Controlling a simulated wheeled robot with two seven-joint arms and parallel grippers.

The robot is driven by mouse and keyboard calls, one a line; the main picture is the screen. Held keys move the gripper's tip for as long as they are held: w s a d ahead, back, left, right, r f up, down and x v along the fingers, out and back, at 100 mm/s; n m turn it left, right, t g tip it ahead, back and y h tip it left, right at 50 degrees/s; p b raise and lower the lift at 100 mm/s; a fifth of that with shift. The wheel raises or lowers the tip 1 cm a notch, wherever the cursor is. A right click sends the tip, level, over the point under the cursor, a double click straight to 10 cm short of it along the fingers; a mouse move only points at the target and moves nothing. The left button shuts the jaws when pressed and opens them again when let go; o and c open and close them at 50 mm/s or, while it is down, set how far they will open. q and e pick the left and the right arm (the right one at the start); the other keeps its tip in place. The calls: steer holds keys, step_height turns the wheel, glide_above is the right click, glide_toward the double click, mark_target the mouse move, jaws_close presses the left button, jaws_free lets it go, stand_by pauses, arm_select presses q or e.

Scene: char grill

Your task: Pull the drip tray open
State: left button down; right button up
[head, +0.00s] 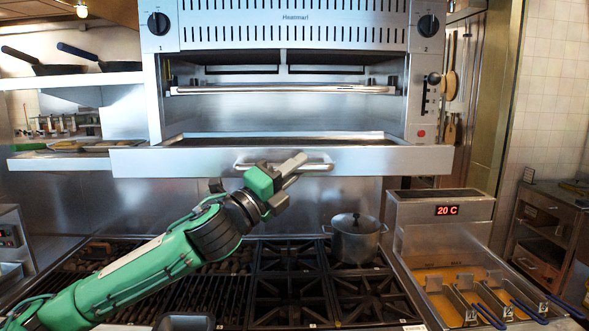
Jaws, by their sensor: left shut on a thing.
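The drip tray (400,160) is a wide flat steel tray at the bottom of the char grill. Its front panel stands out from the grill body, and part of its inside shows behind the front edge. A bar handle (318,167) is at the middle of the panel. My left gripper (292,168) is at this handle, shut on it, with the arm reaching up from the lower left. The gripper hides the handle's middle part. My right gripper is not in view.
A lidded steel pot (355,243) stands on the stove (290,290) below the tray. A fryer (440,212) with baskets and a "20 C" display is at the right. Pans (60,65) lie on a shelf at the upper left.

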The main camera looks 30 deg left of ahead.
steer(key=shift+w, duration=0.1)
arm_select(q)
steer(key=c, duration=1.4)
jaws_free()
steer(key=shift+o, duration=0.2)
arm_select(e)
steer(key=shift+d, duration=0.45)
arm_select(q)
steer(key=shift+f, duration=0.1)
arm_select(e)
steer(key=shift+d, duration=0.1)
